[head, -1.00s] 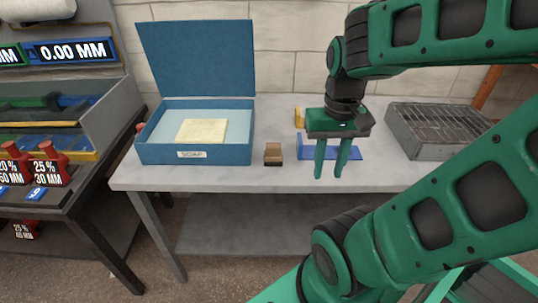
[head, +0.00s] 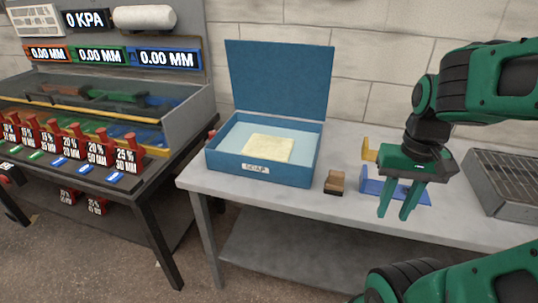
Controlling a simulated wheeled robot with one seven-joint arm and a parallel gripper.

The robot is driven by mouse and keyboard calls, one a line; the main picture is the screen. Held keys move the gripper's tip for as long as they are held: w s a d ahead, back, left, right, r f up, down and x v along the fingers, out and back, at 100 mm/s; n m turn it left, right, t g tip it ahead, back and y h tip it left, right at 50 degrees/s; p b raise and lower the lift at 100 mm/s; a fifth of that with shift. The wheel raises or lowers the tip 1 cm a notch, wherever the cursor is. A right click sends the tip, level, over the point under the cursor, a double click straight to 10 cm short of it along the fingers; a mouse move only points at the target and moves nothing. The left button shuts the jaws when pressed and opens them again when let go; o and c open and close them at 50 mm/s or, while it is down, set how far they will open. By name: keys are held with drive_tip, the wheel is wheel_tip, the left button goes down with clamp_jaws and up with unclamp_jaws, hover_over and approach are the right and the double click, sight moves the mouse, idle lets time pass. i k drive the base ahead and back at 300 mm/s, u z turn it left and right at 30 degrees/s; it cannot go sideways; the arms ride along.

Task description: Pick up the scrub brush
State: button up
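The scrub brush (head: 335,182) looks like a small block with a brown wooden top and a dark underside. It sits on the grey table (head: 240,194) near its front edge, just right of the blue box. My gripper (head: 396,212) points downward to the right of the brush, in front of a blue holder. Its two green fingers are apart with nothing visible between them. It does not touch the brush.
An open blue box (head: 222,162) labelled SOAP holds a yellowish cloth-like piece (head: 268,149). A blue holder (head: 425,197) with a yellow part (head: 369,150) stands behind my gripper. A grey wire-topped tray (head: 490,206) is at right. A second bench (head: 200,115) with red-handled items stands left.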

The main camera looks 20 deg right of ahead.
sight(334, 184)
drive_tip(key=u, duration=0.8)
drive_tip(key=k, duration=1.4)
drive_tip(key=z, duration=0.85)
drive_tip(key=i, duration=1)
drive_tip(key=u, duration=0.05)
